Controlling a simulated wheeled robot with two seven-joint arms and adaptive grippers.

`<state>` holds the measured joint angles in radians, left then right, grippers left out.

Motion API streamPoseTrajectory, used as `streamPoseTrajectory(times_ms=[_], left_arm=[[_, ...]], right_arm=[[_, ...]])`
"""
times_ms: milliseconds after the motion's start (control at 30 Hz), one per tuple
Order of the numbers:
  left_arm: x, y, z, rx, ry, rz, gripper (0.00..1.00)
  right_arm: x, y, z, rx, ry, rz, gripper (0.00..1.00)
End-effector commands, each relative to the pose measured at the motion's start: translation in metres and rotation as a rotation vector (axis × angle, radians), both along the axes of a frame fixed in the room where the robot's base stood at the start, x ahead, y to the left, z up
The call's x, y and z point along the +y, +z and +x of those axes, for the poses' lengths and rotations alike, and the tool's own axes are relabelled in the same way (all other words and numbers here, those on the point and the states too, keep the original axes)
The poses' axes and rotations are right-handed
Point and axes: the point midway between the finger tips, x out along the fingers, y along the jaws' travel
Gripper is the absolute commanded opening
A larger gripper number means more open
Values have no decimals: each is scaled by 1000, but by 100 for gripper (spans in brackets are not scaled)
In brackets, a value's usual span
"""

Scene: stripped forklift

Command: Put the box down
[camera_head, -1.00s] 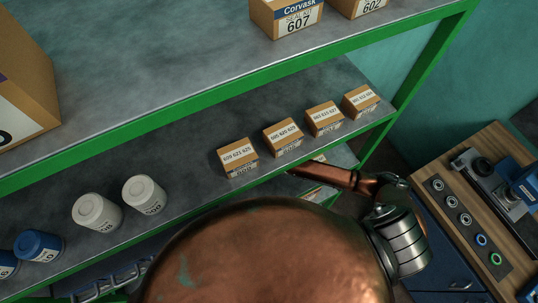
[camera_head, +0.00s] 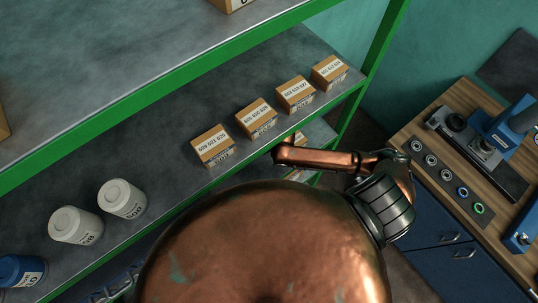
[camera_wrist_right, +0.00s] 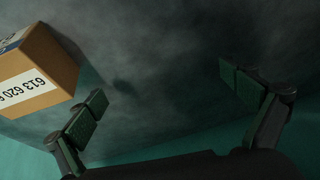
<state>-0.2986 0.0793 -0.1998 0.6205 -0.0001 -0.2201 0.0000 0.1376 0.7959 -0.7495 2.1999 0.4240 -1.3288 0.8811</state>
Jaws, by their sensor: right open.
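Several small brown cardboard boxes with white number labels stand in a row on the middle shelf in the head view: the nearest box (camera_head: 213,146), a second box (camera_head: 256,118), a third box (camera_head: 295,94) and the farthest box (camera_head: 329,72). My right gripper (camera_wrist_right: 165,100) is open in the right wrist view, with nothing between its fingers. A brown box (camera_wrist_right: 38,72) with a white number label is left of its left finger, apart from it. I cannot tell which box of the row this is. The right gripper's fingers are hidden in the head view. My left gripper is not in view.
The green-edged shelf (camera_head: 115,150) also holds white tubs (camera_head: 122,198) and a blue tub (camera_head: 20,270) at left. An upper shelf (camera_head: 95,65) overhangs it. A wooden bench (camera_head: 420,160) with blue tools stands at right. The shelf behind the boxes is clear.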

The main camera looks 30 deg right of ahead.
Motion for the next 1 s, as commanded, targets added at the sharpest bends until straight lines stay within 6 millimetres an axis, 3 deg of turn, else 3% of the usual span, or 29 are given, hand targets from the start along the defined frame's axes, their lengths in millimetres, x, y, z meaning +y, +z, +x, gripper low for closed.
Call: streamPoseTrajectory(times_ms=[100,300,900,1000], left_arm=[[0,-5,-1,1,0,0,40],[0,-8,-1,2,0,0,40],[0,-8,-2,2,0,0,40],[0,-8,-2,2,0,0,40]], right_arm=[[-10,-2,-23,1,0,-1,98],[-18,-1,-45,0,0,0,98],[-20,0,-49,-1,0,-1,100],[-20,0,-49,-1,0,-1,94]])
